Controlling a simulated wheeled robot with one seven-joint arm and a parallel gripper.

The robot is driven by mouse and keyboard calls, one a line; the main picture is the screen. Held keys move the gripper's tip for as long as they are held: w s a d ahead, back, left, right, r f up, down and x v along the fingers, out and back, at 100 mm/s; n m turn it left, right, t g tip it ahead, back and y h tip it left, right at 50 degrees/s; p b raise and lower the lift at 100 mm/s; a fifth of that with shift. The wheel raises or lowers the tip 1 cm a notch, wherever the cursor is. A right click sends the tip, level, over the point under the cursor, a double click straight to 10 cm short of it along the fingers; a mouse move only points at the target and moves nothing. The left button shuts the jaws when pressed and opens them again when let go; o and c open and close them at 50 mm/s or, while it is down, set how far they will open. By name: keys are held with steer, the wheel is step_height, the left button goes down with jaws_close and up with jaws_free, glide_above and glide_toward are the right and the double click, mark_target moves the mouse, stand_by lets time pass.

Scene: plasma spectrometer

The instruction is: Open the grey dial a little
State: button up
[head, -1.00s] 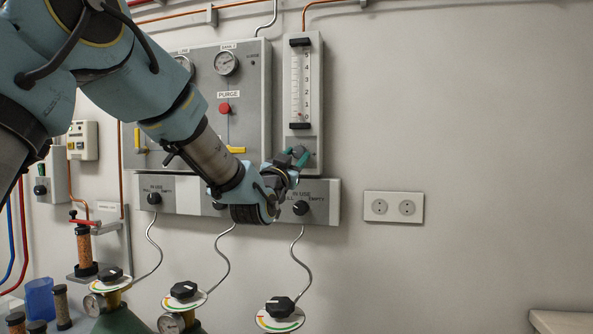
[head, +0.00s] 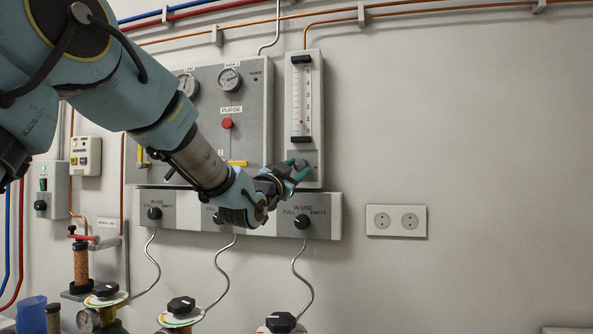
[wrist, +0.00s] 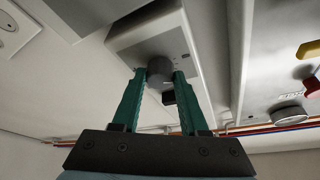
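The grey dial (wrist: 160,66) is a short round knob low on the front of the flow meter panel (head: 313,110). In the wrist view it sits between the green fingertips of my gripper (wrist: 160,75), one on each side. The fingers are apart, with what look like narrow gaps beside the dial; contact cannot be made out. In the head view my gripper (head: 296,168) is at the panel's lower end, and its fingers partly hide the dial.
The purge panel (head: 255,110), with gauges, a red knob and yellow handles, stands just left. Below is a grey strip with black changeover knobs (head: 302,222). A wall socket (head: 396,220) is at right. The wall between is bare.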

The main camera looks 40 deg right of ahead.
steer(key=o, duration=0.4)
steer(key=shift+o, duration=0.2)
steer(key=b+v, duration=0.3)
steer(key=v, duration=0.8)
steer(key=shift+b, duration=0.4)
